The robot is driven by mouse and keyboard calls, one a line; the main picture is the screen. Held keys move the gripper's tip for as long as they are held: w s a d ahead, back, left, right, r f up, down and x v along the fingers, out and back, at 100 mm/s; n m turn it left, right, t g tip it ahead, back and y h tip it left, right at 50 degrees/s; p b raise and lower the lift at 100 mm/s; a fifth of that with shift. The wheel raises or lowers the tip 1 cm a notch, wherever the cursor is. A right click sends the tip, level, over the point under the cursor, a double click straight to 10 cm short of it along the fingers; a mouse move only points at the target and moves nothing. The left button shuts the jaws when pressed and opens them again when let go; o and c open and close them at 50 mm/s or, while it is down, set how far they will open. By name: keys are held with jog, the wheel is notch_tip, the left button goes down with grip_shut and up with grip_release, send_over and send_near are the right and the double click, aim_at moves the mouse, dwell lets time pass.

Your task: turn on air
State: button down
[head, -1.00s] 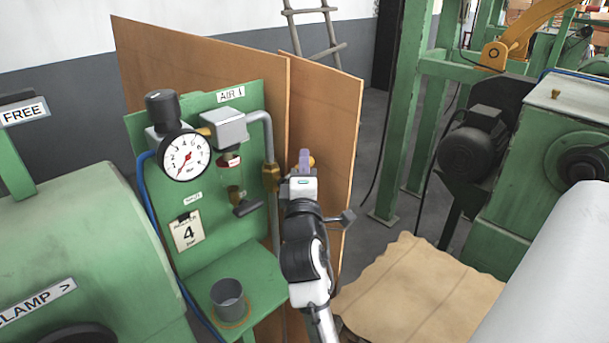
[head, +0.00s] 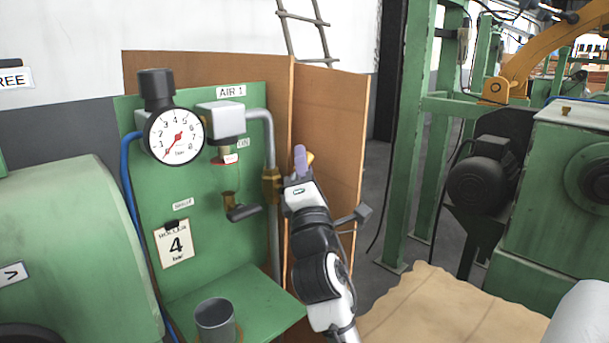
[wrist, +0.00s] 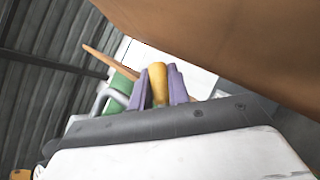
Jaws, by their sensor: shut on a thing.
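The green air panel labelled AIR 1 (head: 231,92) stands in the head view, with a round pressure gauge (head: 174,136) whose needle points low and left. A brass valve fitting (head: 271,184) sits on the grey pipe at the panel's right side. My gripper (head: 300,160) is right of that fitting. In the wrist view its two purple fingers (wrist: 162,88) stand on either side of a yellow handle (wrist: 158,85) and are shut on it. In the head view the handle is mostly hidden behind the fingers.
A black knob (head: 156,88) tops the gauge unit, and a card reading 4 bar (head: 174,243) hangs below. A grey cup (head: 216,318) stands on the panel's shelf. Brown boards (head: 335,130) rise close behind my gripper. Green machinery (head: 560,190) stands at right.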

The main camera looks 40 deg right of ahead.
jog(key=shift+r, duration=0.1)
jog(key=c, duration=1.3)
grip_release()
jog(key=b+v, duration=0.5)
jog(key=v, duration=0.9)
jog(key=shift+d+b, duration=0.1)
jog(key=shift+b, duration=0.25)
jog(key=shift+w, duration=0.1)
jog(key=shift+c, duration=0.4)
